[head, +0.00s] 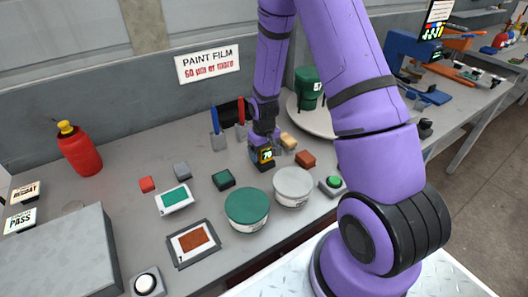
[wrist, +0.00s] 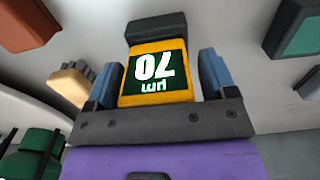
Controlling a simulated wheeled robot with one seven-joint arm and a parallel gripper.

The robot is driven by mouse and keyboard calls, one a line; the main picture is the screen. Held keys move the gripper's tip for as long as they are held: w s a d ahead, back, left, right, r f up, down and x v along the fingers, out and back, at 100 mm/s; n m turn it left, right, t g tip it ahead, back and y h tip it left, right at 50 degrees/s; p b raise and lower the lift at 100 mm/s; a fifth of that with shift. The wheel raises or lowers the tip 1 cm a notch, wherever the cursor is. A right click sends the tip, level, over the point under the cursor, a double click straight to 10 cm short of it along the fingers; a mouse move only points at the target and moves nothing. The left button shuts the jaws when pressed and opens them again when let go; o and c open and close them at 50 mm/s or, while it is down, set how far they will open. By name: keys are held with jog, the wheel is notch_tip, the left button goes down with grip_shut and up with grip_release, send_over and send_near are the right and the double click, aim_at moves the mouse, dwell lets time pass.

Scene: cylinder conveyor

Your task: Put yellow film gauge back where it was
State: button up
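The yellow film gauge (head: 266,155) has a dark display reading 70 and a black end. It is near the middle of the bench in the head view and also fills the centre of the wrist view (wrist: 158,78). I cannot tell whether the gauge touches the bench.
Small coloured blocks, a green tin (head: 247,208) and a grey tin (head: 293,186) stand nearby. A green cylinder (head: 307,85) is on a round plate. A sign (head: 207,64) reads "PAINT FILM 60 µm or more". Front left holds a grey box (head: 60,255).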

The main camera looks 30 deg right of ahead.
notch_tip(320, 180, up, 13)
jog(key=shift+f, duration=0.2)
jog(key=s+a+r+t, duration=0.1)
jog(key=s+a+r, duration=0.1)
jog(key=s+r, duration=0.5)
jog(key=s+a+r+t, duration=0.2)
jog(key=r, duration=1)
jog(key=s+a+r+t, duration=0.1)
jog(key=s+r, duration=0.3)
jog(key=s, duration=0.4)
jog(key=s+a+r+t, duration=0.1)
jog(key=s+r, duration=0.3)
jog(key=s, duration=0.4)
jog(key=shift+s+a+r, duration=0.35)
jog(key=shift+a, duration=0.15)
